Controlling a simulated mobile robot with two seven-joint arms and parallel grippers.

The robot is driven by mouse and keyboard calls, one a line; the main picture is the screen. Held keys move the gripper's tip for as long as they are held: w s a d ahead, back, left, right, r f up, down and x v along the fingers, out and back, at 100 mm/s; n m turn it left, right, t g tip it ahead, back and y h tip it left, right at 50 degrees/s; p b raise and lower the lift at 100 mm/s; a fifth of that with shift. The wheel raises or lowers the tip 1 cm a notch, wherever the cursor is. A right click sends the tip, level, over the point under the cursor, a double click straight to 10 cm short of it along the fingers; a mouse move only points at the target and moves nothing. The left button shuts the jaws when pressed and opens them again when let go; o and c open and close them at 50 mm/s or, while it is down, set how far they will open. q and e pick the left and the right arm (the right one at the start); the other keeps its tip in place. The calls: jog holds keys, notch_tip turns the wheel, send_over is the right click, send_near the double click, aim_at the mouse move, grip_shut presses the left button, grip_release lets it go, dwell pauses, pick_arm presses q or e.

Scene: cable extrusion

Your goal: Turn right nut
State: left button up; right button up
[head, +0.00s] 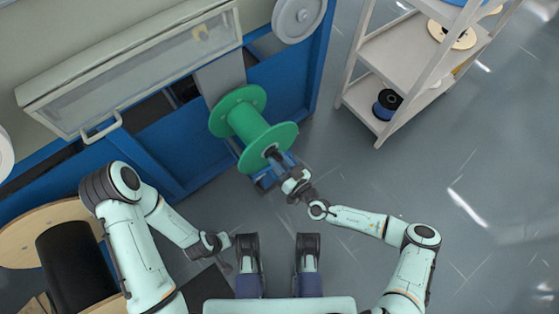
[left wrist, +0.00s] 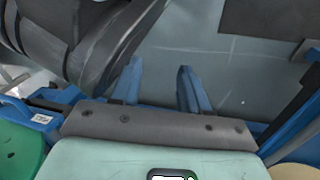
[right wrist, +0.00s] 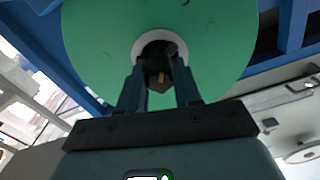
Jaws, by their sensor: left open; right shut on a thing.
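A large green spool (head: 250,122) sits on the blue machine, with its right flange facing my right arm. In the right wrist view the flange (right wrist: 95,35) fills the top, with a pale ring and a dark nut (right wrist: 160,64) at its centre. My right gripper (right wrist: 160,90) is shut on this nut, one finger on each side. In the head view the right gripper (head: 281,169) is at the flange's hub and partly hides it. My left gripper (head: 228,252) is open and empty, low over the floor, away from the spool; its two blue fingers (left wrist: 158,78) stand apart.
The blue machine frame (head: 170,140) with a clear-fronted cover (head: 140,70) runs along the upper left. A white shelf rack (head: 395,55) with small spools stands at the upper right. A wooden reel (head: 35,222) lies at lower left. The floor on the right is clear.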

jog(key=m+b, duration=0.1)
jog(key=m, duration=0.4)
jog(key=shift+m+b, duration=0.3)
jog(key=m, duration=0.2)
jog(key=shift+m+b, duration=0.3)
jog(key=shift+m, duration=0.1)
jog(key=m, duration=0.2)
jog(key=shift+m, duration=2.1)
pick_arm(q)
jog(key=shift+g, duration=0.7)
jog(key=shift+s+a+f, duration=0.1)
jog(key=shift+s+f, duration=0.55)
jog(key=shift+s, duration=0.3)
jog(key=shift+s+a+f, duration=0.1)
jog(key=shift+s+f, duration=0.55)
jog(key=shift+s, duration=0.25)
pick_arm(e)
jog(key=shift+r+m, duration=0.1)
jog(key=shift+m, duration=1.3)
pick_arm(q)
jog(key=shift+w+p, duration=0.1)
jog(key=shift+p, duration=0.2)
pick_arm(e)
jog(key=o, duration=1)
